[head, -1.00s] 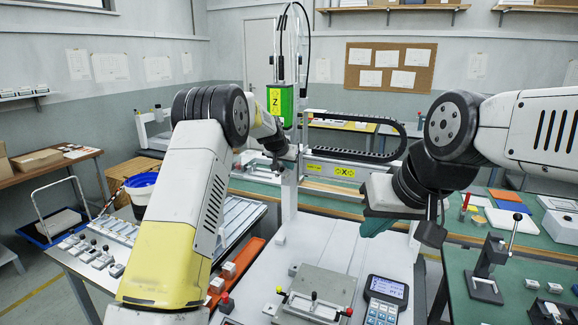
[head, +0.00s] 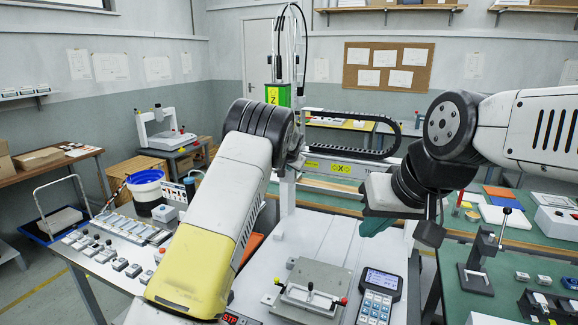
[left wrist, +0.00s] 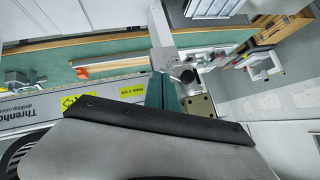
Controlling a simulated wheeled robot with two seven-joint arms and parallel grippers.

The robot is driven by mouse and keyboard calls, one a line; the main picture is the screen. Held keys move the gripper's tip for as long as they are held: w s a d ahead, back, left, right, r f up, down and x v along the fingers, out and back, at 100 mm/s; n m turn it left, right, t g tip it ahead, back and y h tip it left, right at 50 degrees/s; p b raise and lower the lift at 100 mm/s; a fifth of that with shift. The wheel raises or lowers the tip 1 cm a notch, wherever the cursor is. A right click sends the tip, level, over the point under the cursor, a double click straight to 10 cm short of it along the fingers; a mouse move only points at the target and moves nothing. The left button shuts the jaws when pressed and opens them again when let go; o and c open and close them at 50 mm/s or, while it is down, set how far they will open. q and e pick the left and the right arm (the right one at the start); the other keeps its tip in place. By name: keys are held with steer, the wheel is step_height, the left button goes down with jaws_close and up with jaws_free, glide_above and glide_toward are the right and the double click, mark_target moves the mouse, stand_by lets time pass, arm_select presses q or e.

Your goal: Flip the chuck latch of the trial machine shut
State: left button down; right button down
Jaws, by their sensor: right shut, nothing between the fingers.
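A grey fixture plate (head: 318,279) lies on the white machine bed at front centre in the head view. It carries a small lever with a black knob (head: 310,286) and a red knob (head: 344,301). I cannot tell which part is the chuck latch. My left gripper is hidden behind my left arm in the head view. Its teal fingers (left wrist: 167,92) show in the left wrist view, close to a dark round part (left wrist: 188,76) and a brass-coloured plate (left wrist: 198,106); contact is unclear. My right gripper (head: 376,223) is shut and empty above the bed's right side.
The gantry beam (head: 335,167) with a black cable chain (head: 350,133) and green Z unit (head: 278,94) spans behind my arms. A keypad pendant (head: 379,296) lies right of the plate. A lever press (head: 481,262) stands on the green table at right.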

arm_select(q)
steer(key=f, duration=0.2)
steer(key=shift+a+f, duration=0.2)
steer(key=shift+f, duration=0.15)
steer(key=shift+r, duration=0.15)
steer(key=shift+r, duration=0.7)
